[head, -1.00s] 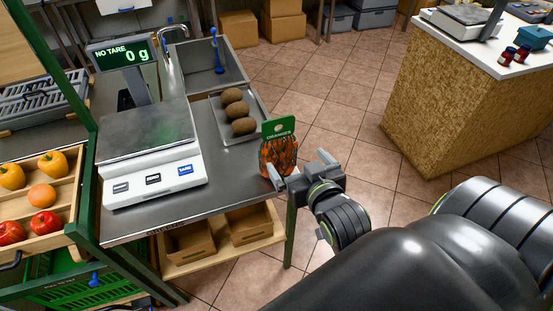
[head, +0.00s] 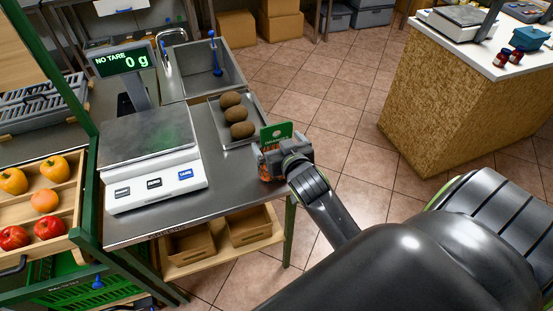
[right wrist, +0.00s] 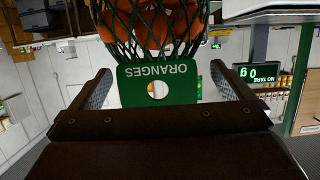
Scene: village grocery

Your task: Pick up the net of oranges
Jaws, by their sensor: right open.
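The net of oranges stands at the right edge of the steel counter. Its green card header (head: 277,131) shows in the head view above my right gripper (head: 274,154), which hides most of the net. In the right wrist view the picture is upside down, with the orange-filled net (right wrist: 150,28) at the top and its green ORANGES card (right wrist: 158,86) between the two fingers. The right gripper (right wrist: 160,88) is open, with a finger on each side of the card and a gap at each side. My left gripper is not in view.
A scale (head: 150,150) reading 0 g and a tray (head: 236,141) with three brown kiwi-like fruits stand on the counter (head: 215,205) left of the net. A fruit crate (head: 70,205) is at the far left. Open tiled floor lies to the right.

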